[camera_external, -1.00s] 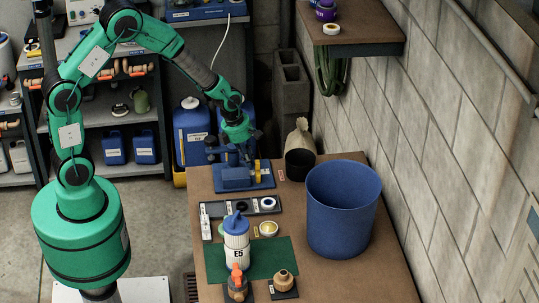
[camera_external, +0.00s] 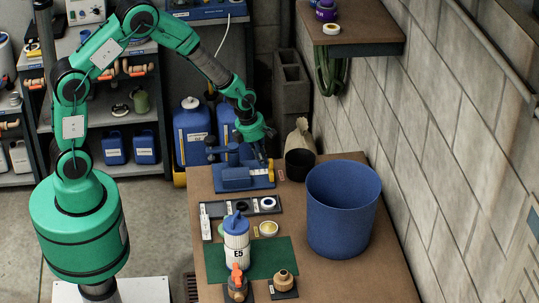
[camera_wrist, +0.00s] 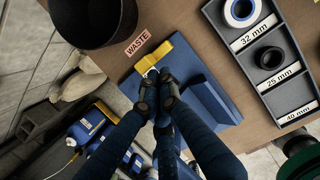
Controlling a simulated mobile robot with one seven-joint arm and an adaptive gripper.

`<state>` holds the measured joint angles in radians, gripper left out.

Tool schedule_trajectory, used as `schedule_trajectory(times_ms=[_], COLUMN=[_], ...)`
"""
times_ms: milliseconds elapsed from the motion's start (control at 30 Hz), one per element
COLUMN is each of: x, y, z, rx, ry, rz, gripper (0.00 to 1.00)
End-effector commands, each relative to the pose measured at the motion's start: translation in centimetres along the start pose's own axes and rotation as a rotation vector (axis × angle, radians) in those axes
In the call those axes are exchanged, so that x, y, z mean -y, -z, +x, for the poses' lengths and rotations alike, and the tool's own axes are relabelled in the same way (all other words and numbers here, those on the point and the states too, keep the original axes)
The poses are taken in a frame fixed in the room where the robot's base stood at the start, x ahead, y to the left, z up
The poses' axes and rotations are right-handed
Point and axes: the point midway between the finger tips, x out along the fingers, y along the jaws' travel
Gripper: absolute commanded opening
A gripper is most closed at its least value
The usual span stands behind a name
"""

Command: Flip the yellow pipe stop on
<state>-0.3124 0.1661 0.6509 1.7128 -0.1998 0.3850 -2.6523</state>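The yellow pipe stop (camera_external: 270,169) is at the right end of the blue fixture (camera_external: 236,178) on the bench. In the wrist view the stop (camera_wrist: 152,57) is a yellow bar at the upper edge of the blue base. My gripper (camera_external: 263,158) is low over that end of the fixture, pointing down. In the wrist view my gripper's dark fingertips (camera_wrist: 158,90) are close together, just below the stop. I see nothing held between them. I cannot tell whether they touch the stop.
A black bin (camera_external: 300,165) and a tall blue bin (camera_external: 341,210) stand to the right. The sorting tray (camera_wrist: 268,52) with rings lies beside the fixture. A white bottle (camera_external: 236,245) stands on the green mat (camera_external: 277,255) in front.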

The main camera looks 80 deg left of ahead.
Motion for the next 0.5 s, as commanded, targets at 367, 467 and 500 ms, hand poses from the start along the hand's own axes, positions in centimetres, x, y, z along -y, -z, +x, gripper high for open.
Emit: schedule_trajectory(times_ms=[367,467,500], x=[-0.1,-0.1,-0.1], y=[2.9,3.7,3.6], z=[-1.0,-1.9,-2.7], rx=[0.0,0.004,0.005], ry=[0.0,-0.001,-0.002], rz=[-0.001,-0.001,0.0], gripper=[0.0,0.0,0.0])
